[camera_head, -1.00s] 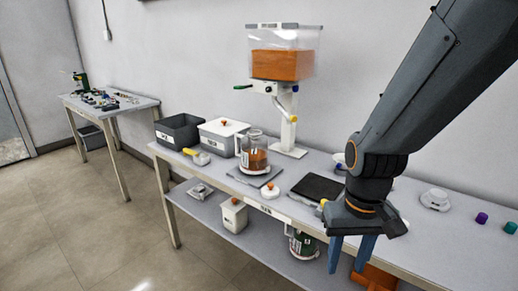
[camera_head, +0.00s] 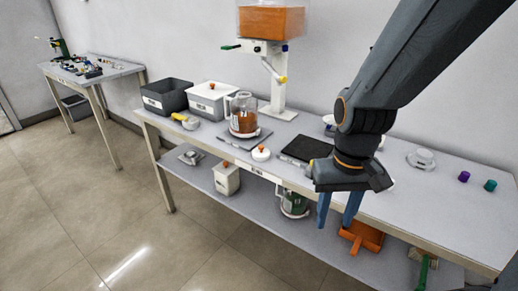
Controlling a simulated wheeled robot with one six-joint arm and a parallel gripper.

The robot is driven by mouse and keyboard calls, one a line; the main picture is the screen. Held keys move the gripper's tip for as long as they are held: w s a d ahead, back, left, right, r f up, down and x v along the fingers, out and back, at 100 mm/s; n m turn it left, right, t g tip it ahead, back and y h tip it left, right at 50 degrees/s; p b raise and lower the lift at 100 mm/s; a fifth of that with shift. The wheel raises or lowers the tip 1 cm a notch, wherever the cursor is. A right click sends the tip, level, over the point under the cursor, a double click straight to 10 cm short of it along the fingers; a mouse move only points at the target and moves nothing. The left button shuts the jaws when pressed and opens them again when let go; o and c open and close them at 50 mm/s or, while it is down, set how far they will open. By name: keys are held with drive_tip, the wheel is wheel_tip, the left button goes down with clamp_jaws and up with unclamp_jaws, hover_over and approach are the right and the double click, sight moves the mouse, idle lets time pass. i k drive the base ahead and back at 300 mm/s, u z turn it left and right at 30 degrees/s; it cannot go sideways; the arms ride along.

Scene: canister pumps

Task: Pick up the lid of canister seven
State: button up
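I cannot read which container is canister seven. A small round white lid with an orange knob (camera_head: 261,154) lies near the bench's front edge. A white canister with an orange-knobbed lid (camera_head: 227,177) stands on the lower shelf. My gripper (camera_head: 337,215) points down in front of the bench edge, right of these lids. Its two blue fingers are apart, with nothing seen between them. My arm hides part of the bench behind it.
A glass jug with brown contents (camera_head: 243,117) stands beside a tall dispenser (camera_head: 278,80). A dark bin (camera_head: 167,96), a black pad (camera_head: 305,147) and a whitish round item (camera_head: 421,160) share the bench. An orange object (camera_head: 361,237) lies low near my gripper. The floor in front is clear.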

sight(261, 154)
drive_tip(key=k, duration=0.5)
drive_tip(key=u, duration=1.2)
drive_tip(key=i, duration=1.2)
drive_tip(key=z, duration=1.9)
drive_tip(key=i, duration=0.5)
drive_tip(key=u, duration=0.1)
